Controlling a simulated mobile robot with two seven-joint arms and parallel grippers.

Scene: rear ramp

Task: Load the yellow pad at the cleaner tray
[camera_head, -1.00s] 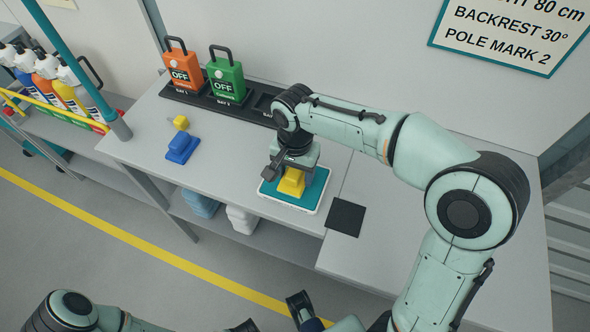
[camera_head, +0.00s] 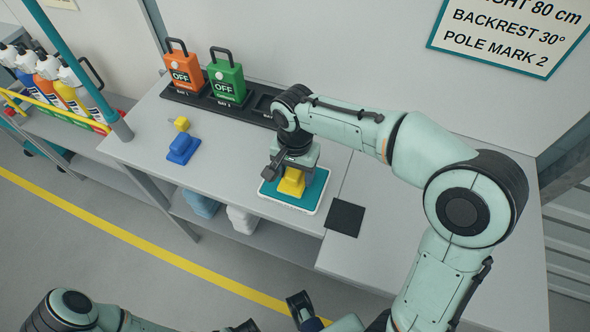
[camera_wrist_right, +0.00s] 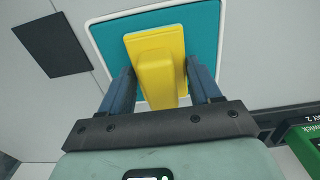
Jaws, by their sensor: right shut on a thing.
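The yellow pad (camera_head: 291,184), a flat plate with a raised block grip, is at the teal cleaner tray (camera_head: 313,193) with its white rim. In the right wrist view the pad (camera_wrist_right: 157,62) lies over the teal surface of the tray (camera_wrist_right: 206,35); I cannot tell how firmly it touches. My right gripper (camera_head: 290,176) reaches down from above and is shut on the pad's grip, with a finger on each side (camera_wrist_right: 162,84). My left gripper (camera_head: 275,316) is low at the bottom edge, partly cut off, away from the bench.
A blue block (camera_head: 182,149) and a small yellow piece (camera_head: 181,124) lie left on the bench. Orange (camera_head: 183,72) and green (camera_head: 226,80) units marked OFF stand in a black rack behind. A dark square mat (camera_head: 345,218) lies right of the tray. Spray bottles (camera_head: 68,92) stand far left.

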